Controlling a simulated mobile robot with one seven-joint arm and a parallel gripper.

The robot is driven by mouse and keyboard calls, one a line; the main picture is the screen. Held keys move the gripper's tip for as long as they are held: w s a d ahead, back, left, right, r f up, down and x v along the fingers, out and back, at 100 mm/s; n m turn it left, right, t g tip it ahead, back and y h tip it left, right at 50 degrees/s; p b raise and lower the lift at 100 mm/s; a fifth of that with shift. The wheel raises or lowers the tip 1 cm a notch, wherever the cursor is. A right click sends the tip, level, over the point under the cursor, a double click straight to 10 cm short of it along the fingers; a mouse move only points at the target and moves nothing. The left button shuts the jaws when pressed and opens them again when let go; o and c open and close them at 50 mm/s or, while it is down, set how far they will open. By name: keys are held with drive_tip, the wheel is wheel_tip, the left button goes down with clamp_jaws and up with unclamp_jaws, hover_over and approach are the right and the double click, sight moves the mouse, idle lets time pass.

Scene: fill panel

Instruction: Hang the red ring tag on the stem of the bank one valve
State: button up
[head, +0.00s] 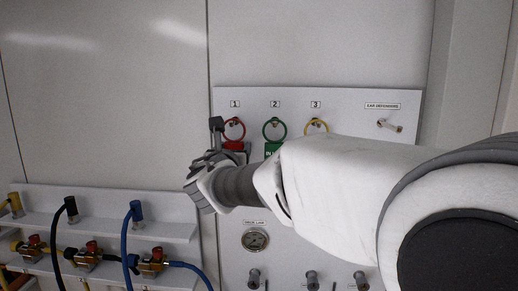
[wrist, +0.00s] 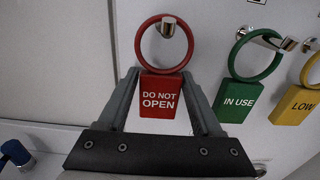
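The red ring tag, marked DO NOT OPEN (wrist: 161,97), hangs by its ring on a metal peg (wrist: 167,27). In the head view its ring (head: 235,129) is under label 1, its plate partly hidden by my gripper. My gripper (wrist: 159,73) has one finger on each side of the tag's plate, just below the ring. The fingers look apart, with narrow gaps beside the plate. In the head view my gripper (head: 216,126) is at the panel's left edge. Several valves with red parts (head: 92,247) sit low at left; I cannot tell which is bank one.
A green IN USE tag (wrist: 239,99) and a yellow LOW tag (wrist: 296,104) hang close on the right. An empty peg (head: 390,126) is under EAR DEFENDERS. Hoses with coloured ends, such as the blue one (head: 136,210), rise before the valve shelf.

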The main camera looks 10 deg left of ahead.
drive_tip(key=shift+o, duration=1.1)
drive_tip(key=shift+p, duration=0.35)
